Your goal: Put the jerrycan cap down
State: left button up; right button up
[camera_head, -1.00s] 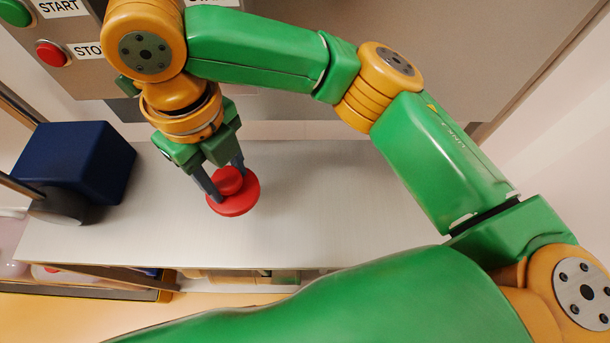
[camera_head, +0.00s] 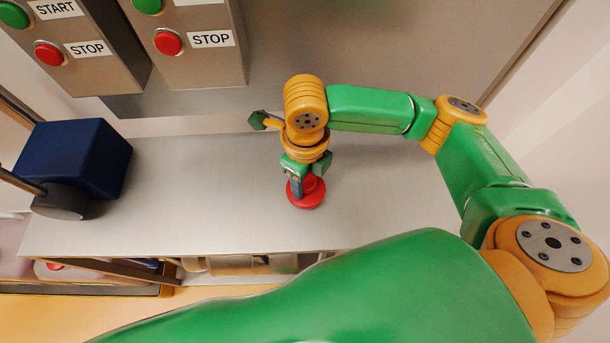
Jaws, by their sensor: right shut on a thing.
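The red jerrycan cap (camera_head: 309,196) is a round disc with a raised knob, at the middle of the grey metal shelf (camera_head: 200,205). My right gripper (camera_head: 300,185) points down from above and is shut on the cap's knob. The cap looks low, at or just above the shelf top; I cannot tell whether it touches. The gripper and wrist hide part of the knob. My left gripper is not in view.
A dark blue box (camera_head: 75,160) with a dark round part in front stands at the shelf's left end. Control boxes with green and red buttons (camera_head: 168,43) hang behind. The shelf is clear on both sides of the cap. Items sit on a lower level (camera_head: 235,265).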

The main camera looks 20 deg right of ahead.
jog(key=shift+f, duration=0.15)
jog(key=o, duration=1.1)
notch_tip(320, 180, up, 12)
jog(key=shift+r, duration=0.2)
